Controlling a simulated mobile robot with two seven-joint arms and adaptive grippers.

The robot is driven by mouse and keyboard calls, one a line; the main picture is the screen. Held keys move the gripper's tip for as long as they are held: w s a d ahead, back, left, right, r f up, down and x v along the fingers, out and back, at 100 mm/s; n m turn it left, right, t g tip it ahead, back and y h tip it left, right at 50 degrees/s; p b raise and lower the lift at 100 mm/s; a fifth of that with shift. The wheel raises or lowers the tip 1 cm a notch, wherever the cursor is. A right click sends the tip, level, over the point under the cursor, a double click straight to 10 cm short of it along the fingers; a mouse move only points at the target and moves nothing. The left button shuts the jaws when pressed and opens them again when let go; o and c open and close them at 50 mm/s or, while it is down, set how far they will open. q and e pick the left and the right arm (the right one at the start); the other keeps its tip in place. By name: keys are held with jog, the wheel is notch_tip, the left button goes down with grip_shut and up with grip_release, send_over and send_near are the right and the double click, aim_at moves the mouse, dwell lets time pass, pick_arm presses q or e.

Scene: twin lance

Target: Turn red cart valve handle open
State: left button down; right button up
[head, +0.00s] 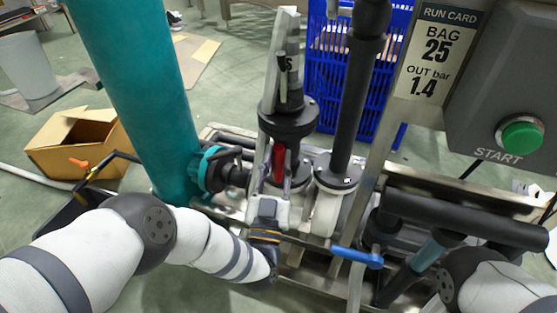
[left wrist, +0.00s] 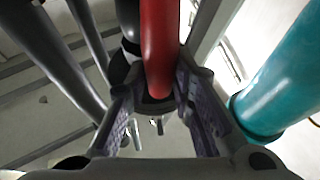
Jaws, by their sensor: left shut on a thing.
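The red valve handle (head: 279,163) stands roughly upright on the cart's pipework, in front of a black flanged fitting, in the middle of the head view. My left gripper (head: 278,178) reaches up to it from below and is shut on it. In the left wrist view the red handle (left wrist: 158,45) runs down between the two fingers of the left gripper (left wrist: 157,98), with its lower end close to the palm. The exact finger contact is partly hidden. Only a link of my right arm shows at the lower right of the head view; its gripper is out of view.
A teal column (head: 140,90) stands left of the handle, and a dark vertical pipe (head: 356,100) stands to its right. A blue handle (head: 357,257) sits lower right. A grey box with a green START button (head: 522,136) and a run card (head: 432,52) are at upper right.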

pick_arm(q)
jog(key=shift+n, duration=0.3)
jog(key=c, duration=1.4)
grip_release()
jog(key=v, duration=1.2)
